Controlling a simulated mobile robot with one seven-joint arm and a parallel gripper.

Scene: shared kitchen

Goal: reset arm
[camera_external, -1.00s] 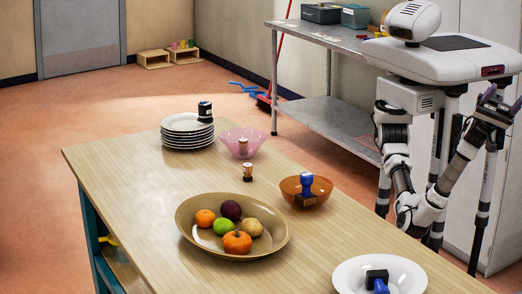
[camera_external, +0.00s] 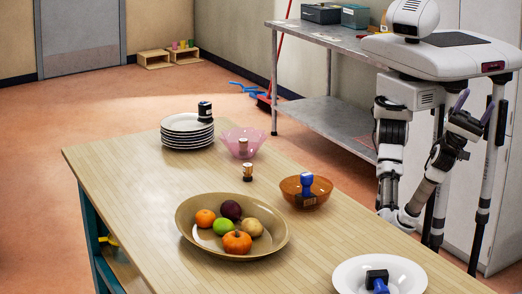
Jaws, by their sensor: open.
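My gripper (camera_external: 474,106) is at the right of the view, beside my body and beyond the table's far right side. Its two purple fingers point up and stand apart, open and with nothing between them. My arm is folded, with the elbow low near the table edge. The gripper is clear of the table (camera_external: 140,190) and touches none of the things on it.
The table holds a plate stack (camera_external: 187,140) with a dark stamp-like object, a pink bowl (camera_external: 240,136), an orange bowl (camera_external: 316,200), a fruit bowl (camera_external: 190,235) and a white plate (camera_external: 345,277). A metal shelf table (camera_external: 325,118) stands behind.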

